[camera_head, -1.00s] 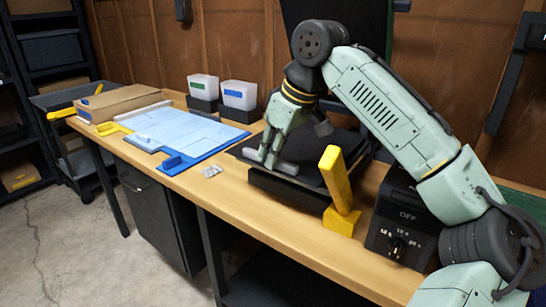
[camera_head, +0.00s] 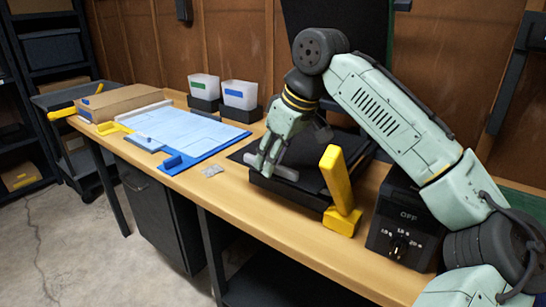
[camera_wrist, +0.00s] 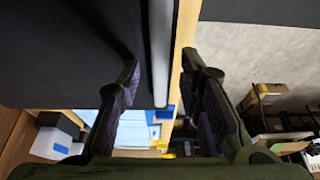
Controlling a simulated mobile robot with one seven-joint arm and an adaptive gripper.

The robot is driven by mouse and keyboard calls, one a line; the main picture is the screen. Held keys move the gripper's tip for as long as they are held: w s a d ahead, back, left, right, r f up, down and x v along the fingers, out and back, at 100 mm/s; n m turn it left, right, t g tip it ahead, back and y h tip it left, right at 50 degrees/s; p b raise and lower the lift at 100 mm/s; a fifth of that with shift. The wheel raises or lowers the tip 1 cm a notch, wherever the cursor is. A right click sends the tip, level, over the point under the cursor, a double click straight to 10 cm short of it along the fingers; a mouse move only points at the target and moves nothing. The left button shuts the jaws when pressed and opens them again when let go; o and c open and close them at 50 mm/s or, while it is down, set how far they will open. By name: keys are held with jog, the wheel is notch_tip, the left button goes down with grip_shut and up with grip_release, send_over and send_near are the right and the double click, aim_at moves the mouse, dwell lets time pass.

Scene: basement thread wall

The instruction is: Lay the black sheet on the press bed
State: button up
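The black sheet (camera_wrist: 70,50) fills the upper left of the wrist view, with a grey bar (camera_wrist: 160,60) along its edge. In the head view the grey bar (camera_head: 286,173) lies low at the front of the black press bed (camera_head: 288,192), apparently resting on it. The sheet is dark on dark there, so its outline on the bed is hard to tell. My gripper (camera_head: 266,168) is at the bar. In the wrist view its fingers (camera_wrist: 160,80) stand apart on either side of the bar, with gaps visible.
A blue board (camera_head: 190,135), two white bins (camera_head: 240,95) and a cardboard box (camera_head: 120,102) are at left.

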jog(key=v, duration=1.2)
jog(key=shift+c, duration=0.6)
